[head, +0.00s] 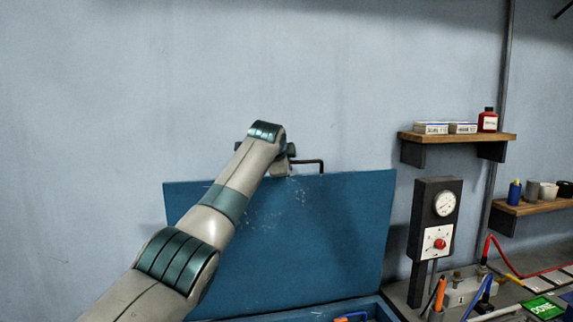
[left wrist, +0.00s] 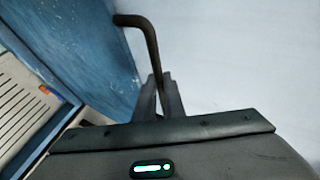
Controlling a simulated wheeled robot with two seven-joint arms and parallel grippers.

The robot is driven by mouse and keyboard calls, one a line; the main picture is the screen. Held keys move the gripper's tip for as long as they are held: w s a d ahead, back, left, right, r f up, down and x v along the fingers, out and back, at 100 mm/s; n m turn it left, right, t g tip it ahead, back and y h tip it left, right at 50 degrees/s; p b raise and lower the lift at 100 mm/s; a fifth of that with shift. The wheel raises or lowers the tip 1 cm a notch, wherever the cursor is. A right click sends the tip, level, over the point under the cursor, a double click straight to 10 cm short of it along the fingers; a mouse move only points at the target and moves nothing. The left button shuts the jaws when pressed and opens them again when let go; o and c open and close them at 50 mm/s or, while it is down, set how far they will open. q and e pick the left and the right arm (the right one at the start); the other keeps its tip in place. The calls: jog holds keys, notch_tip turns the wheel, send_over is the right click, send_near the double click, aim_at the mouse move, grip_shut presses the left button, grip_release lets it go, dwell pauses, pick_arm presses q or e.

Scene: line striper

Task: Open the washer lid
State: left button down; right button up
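The washer lid (head: 325,235) is a blue panel standing raised and nearly upright above the blue washer tub (head: 372,306). A dark bent handle (head: 312,161) sticks up from the lid's top edge. My left arm reaches across the lid from the lower left, and my left gripper (head: 284,165) is at the handle. In the left wrist view the handle (left wrist: 150,38) runs down between the two close-set fingers of the left gripper (left wrist: 161,92), which look shut on it. The wrist hides part of this grip in the head view. My right gripper is not in view.
A pale blue wall (head: 90,90) stands behind the lid. To the right are a dark gauge panel (head: 435,215) with a red knob, a wooden shelf (head: 455,137) with boxes and a red bottle, and a cluttered bench with a green sign (head: 543,306).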

pick_arm(q)
jog(key=c, duration=2)
grip_release()
jog(key=shift+f, duration=0.15)
jog(key=shift+o, duration=0.8)
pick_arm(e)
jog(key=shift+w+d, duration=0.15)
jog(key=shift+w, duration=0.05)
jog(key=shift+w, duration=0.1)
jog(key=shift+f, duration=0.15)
